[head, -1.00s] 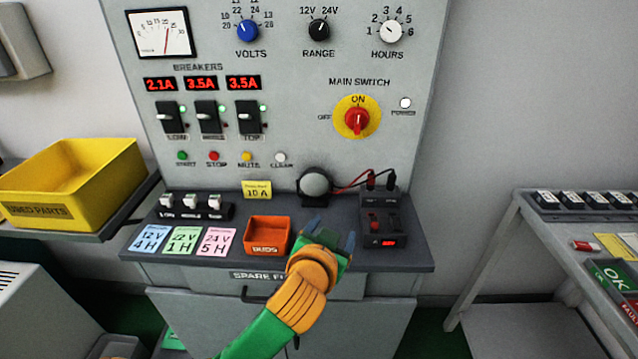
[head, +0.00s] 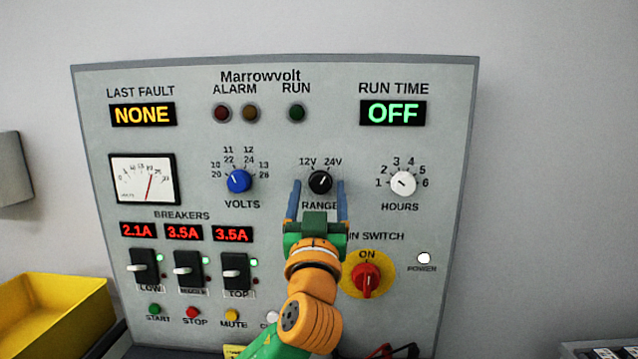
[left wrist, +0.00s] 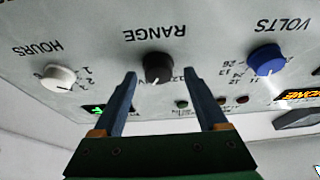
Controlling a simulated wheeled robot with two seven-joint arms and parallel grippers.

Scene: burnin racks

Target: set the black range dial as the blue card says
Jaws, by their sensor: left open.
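The black range dial (head: 320,182) is on the panel between the 12V and 24V labels, and its white mark points up and right, toward 24V. My left gripper (head: 318,190) is open, its two blue fingers spread to either side of the dial's lower part with gaps. In the left wrist view the dial (left wrist: 158,67) shows upside down between the fingertips of my left gripper (left wrist: 160,74); I cannot tell how far the tips are from the panel. The blue card is out of view now. My right gripper is not in view.
The blue volts dial (head: 239,181) is left of the range dial and the white hours dial (head: 403,183) is right. The red main switch (head: 367,281) on its yellow plate is close to my left wrist.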

